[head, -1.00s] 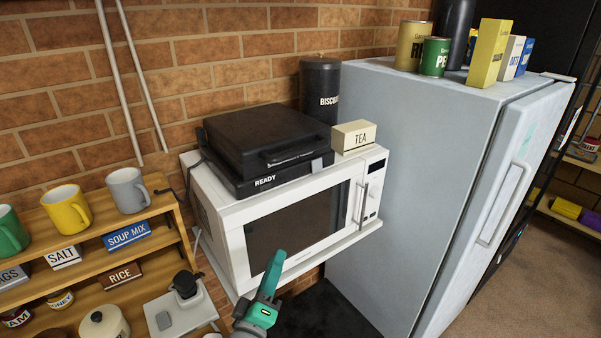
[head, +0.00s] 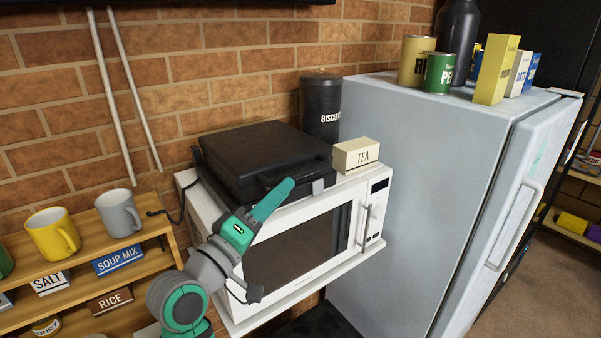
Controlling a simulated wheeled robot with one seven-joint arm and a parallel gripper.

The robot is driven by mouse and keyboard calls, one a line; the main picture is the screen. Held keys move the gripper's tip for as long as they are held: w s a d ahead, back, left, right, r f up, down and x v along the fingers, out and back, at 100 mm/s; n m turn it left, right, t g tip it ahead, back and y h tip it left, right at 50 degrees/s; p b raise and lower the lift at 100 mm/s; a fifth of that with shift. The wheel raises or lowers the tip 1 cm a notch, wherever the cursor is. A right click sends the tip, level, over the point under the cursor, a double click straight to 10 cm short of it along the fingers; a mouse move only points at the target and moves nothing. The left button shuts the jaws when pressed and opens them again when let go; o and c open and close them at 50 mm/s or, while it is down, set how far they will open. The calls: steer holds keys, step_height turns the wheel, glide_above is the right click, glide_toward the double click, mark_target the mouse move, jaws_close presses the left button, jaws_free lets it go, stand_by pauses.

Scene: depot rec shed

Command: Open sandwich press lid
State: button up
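The black sandwich press (head: 258,152) sits on top of the white microwave (head: 300,245). Its lid looks flat and shut. I see nothing held.
A yellow tea box (head: 356,155) and a dark biscuit canister (head: 320,105) stand right of and behind the press. The fridge (head: 400,180) is to the right. A wooden shelf (head: 120,262) with mugs is at left. A cord runs beside the press.

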mark_target(300, 173)
steer(key=x, duration=0.7)
steer(key=shift+w+d, duration=0.25)
steer(key=shift+r, duration=0.1)
jaws_close()
